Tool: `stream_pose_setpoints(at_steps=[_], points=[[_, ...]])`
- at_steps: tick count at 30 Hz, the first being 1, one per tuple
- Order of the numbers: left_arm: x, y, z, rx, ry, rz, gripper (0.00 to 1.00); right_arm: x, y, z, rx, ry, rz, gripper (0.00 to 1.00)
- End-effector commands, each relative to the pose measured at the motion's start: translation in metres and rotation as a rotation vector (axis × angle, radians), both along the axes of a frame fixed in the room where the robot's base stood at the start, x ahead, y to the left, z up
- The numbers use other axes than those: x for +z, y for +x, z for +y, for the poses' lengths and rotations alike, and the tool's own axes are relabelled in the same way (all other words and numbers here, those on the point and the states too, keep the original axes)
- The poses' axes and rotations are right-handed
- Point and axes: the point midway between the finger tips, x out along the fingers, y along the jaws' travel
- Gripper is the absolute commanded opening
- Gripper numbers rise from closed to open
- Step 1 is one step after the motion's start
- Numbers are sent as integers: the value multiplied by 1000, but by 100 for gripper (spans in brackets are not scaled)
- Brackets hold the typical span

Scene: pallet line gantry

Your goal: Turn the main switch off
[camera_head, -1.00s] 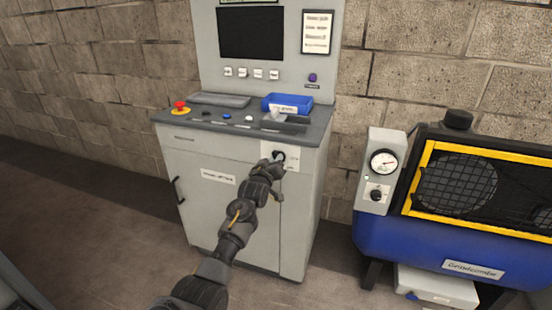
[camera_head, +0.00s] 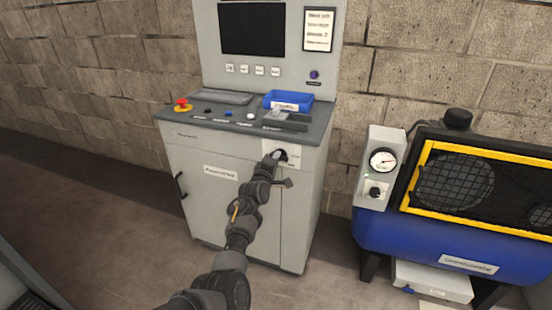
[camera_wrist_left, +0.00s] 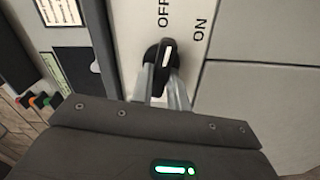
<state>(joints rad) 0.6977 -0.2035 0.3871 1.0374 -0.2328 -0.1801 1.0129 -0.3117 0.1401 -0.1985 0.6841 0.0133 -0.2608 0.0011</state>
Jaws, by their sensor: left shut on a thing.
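The main switch is a black rotary knob (camera_wrist_left: 155,62) with a white mark, on a pale plate (camera_head: 270,160) at the cabinet's upper right front. In the left wrist view, the OFF label is straight above the knob and the ON label is to the upper right. The white mark points up, roughly towards OFF. My left gripper (camera_wrist_left: 163,80) is shut on the knob, one finger on each side. In the head view, my left gripper (camera_head: 276,158) covers part of the switch. My right gripper is not in view.
The grey cabinet (camera_head: 215,205) carries a console with a red emergency button (camera_head: 182,103), several small buttons and a blue bin (camera_head: 289,99). A blue compressor (camera_head: 400,240) with a gauge (camera_head: 382,160) stands to the right. Floor is clear at the left.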

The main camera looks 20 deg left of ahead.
Motion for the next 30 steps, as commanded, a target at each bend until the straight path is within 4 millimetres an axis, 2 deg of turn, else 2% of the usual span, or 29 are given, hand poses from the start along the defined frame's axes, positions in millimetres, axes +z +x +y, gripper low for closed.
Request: stream_pose_setpoints(at_steps=[12,29,30], points=[[-1,0,0,0,-184,13,0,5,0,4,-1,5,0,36],[-2,0,0,0,-210,14,0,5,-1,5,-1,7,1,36],[-2,0,0,0,-210,14,20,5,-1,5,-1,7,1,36]])
